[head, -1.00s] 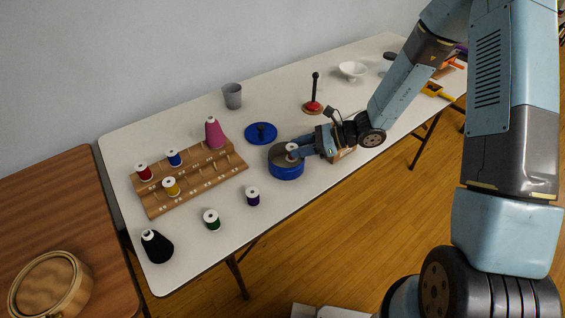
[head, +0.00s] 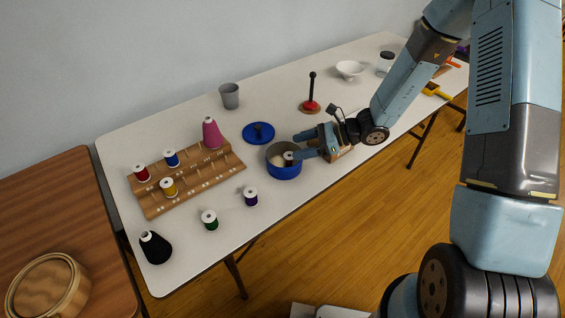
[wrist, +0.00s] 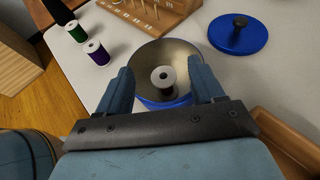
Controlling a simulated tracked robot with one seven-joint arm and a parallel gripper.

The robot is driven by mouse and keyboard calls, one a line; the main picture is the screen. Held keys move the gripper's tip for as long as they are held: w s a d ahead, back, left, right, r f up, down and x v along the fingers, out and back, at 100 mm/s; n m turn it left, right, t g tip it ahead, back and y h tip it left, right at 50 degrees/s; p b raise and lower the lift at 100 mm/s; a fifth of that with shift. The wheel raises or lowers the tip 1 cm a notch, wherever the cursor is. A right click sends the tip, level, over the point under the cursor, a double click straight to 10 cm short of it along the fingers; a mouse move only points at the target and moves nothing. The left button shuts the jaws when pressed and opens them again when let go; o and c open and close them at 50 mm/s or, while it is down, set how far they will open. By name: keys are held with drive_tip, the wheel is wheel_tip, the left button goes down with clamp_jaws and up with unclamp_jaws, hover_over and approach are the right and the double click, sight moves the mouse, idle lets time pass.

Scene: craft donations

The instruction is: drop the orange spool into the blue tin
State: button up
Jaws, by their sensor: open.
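The blue tin (head: 284,171) stands uncovered near the front edge of the white table. In the wrist view its blue outer wall (wrist: 165,104) and pale metal inside show. A spool with a white top (wrist: 164,75) and dark-looking thread is upright within the tin's opening; in the head view its top (head: 289,156) shows at the tin's right side. I cannot tell whether it rests on the floor of the tin. I see no clearly orange thread on it. My gripper (head: 299,145) is open, its fingers apart on either side of the spool, at the rim.
The blue lid (head: 259,133) with a dark knob lies behind the tin. A purple spool (head: 250,197) and a green spool (head: 210,220) stand front left. A wooden rack (head: 202,182) holds several spools. A grey cup (head: 230,96) and a black-post stand (head: 311,97) are behind.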

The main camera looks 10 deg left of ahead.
drive_tip(key=v, duration=1.2)
drive_tip(key=shift+d, duration=0.2)
drive_tip(key=s+d+r+n+t+h, duration=0.4)
drive_tip(key=s+d+r+n+h, duration=0.2)
drive_tip(key=r, duration=0.8)
drive_tip(key=s+d+r+n+t+h, duration=0.4)
drive_tip(key=s+d+r+n+h, duration=0.3)
drive_tip(key=s+d+r+n, duration=0.3)
drive_tip(key=s+d+r, duration=0.3)
drive_tip(key=s+r, duration=0.1)
drive_tip(key=s, duration=0.1)
drive_tip(key=shift+d+r, duration=0.15)
drive_tip(key=shift+r, duration=0.25)
